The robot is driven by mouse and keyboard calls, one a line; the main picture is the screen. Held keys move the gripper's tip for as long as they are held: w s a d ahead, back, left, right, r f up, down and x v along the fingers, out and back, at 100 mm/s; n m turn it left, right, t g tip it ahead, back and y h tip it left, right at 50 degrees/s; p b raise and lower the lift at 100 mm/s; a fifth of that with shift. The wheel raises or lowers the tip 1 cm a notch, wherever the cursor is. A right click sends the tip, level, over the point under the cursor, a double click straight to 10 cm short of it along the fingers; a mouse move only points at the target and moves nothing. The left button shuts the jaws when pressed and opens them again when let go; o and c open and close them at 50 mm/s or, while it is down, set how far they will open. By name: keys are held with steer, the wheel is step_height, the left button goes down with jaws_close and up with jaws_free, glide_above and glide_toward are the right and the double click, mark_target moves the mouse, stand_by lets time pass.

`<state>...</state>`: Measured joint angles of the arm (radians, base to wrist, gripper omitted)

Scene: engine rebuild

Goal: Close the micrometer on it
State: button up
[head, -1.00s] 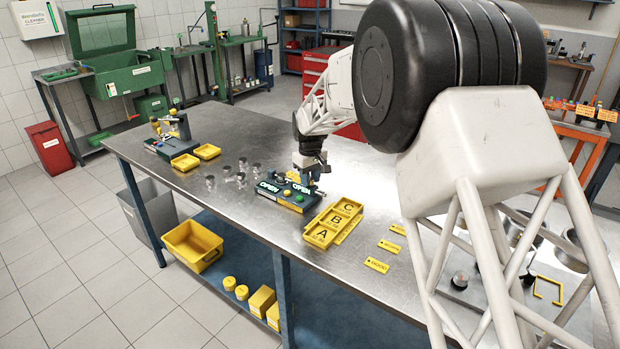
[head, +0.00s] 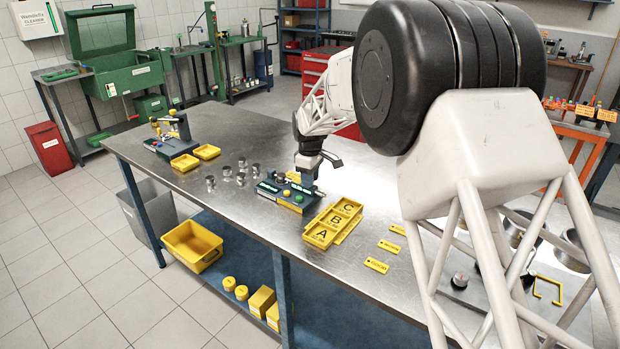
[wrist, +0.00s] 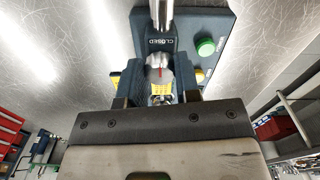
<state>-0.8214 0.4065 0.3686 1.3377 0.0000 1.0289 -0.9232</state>
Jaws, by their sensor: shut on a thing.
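The micrometer (head: 283,196) is a dark blue bench unit with green and yellow buttons, standing on the steel table. In the wrist view the micrometer (wrist: 187,22) shows a label reading CLOSED, a steel bar, and a small clear piece with a red line. My gripper (wrist: 157,100) is down at the unit, with its two dark fingers on either side of a part of it. It is shut on that micrometer part, mostly hidden by the gripper body. The measured piece cannot be made out clearly. My gripper also shows in the head view (head: 306,180).
A yellow tray marked A, B, C (head: 333,224) stands just right of the micrometer. Several small metal cylinders (head: 227,171) stand to its left. Two yellow bins (head: 186,162) and another blue device (head: 170,140) are farther left. Yellow tags (head: 377,265) lie at the right.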

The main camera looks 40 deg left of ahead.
steer(key=shift+r, duration=0.1)
steer(key=o, duration=0.9)
steer(key=shift+r, duration=3.85)
